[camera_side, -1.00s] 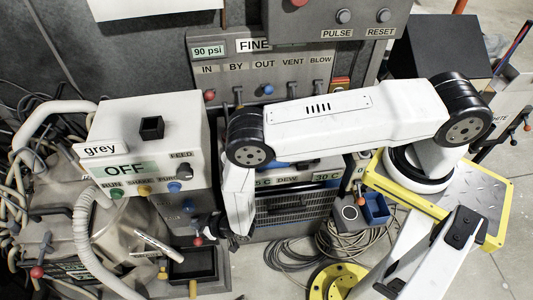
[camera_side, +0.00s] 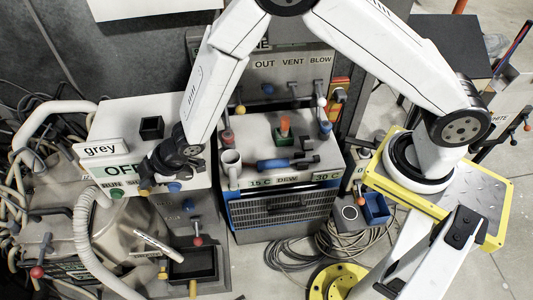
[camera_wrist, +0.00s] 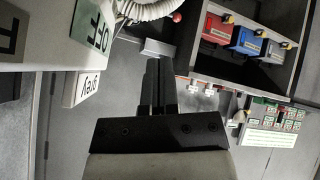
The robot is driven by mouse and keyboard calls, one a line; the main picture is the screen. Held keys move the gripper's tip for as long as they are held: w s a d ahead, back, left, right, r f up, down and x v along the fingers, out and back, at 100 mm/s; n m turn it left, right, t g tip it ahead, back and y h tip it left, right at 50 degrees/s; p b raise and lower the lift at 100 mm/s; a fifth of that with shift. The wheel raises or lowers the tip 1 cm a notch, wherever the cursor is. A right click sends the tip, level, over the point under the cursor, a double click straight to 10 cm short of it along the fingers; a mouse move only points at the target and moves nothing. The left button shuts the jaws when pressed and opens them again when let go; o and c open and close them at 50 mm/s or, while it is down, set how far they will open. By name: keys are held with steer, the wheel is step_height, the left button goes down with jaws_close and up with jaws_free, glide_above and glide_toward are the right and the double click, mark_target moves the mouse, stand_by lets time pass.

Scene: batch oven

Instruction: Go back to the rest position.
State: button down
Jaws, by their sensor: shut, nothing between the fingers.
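My gripper (camera_side: 150,183) is in front of the white grey-labelled unit (camera_side: 118,118), low by its OFF display (camera_side: 122,171) and beside its knobs. In the wrist view my gripper (camera_wrist: 159,64) shows its dark fingers together with nothing between them. I cannot tell from the side view whether it touches the unit's front.
A chiller-like box (camera_side: 281,208) with a mug (camera_side: 231,163) and a blue-handled tool (camera_side: 283,164) on top stands right of my gripper. A ribbed hose (camera_side: 88,240) and black tray (camera_side: 192,266) are below. Red (camera_wrist: 217,29) and blue (camera_wrist: 246,40) bins sit on a shelf.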

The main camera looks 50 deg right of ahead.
steer(key=d+r+h, duration=0.1)
steer(key=d+r, duration=0.1)
steer(key=d, duration=0.1)
steer(key=d+r+m+h, duration=0.1)
steer(key=d+r, duration=0.1)
steer(key=d, duration=0.1)
steer(key=w+d+r, duration=0.1)
steer(key=d+r, duration=0.1)
steer(key=d, duration=0.1)
steer(key=shift+d+r+h, duration=0.25)
steer(key=shift+r+h, duration=0.1)
steer(key=shift+h, duration=0.05)
steer(key=s+d+r+m+g+h, duration=0.1)
steer(key=s+d+r+m+h, duration=0.2)
steer(key=d, duration=0.5)
steer(key=s+d+r+m+h, duration=0.1)
steer(key=s+d+r+m, duration=0.1)
steer(key=s+d+m, duration=0.35)
steer(key=s+d+m+g, duration=0.2)
steer(key=s+d+m, duration=0.2)
steer(key=s+d, duration=0.4)
steer(key=shift+s+r+g, duration=0.2)
steer(key=shift+s+g, duration=0.2)
steer(key=shift+s, duration=1.1)
steer(key=shift+m, duration=0.25)
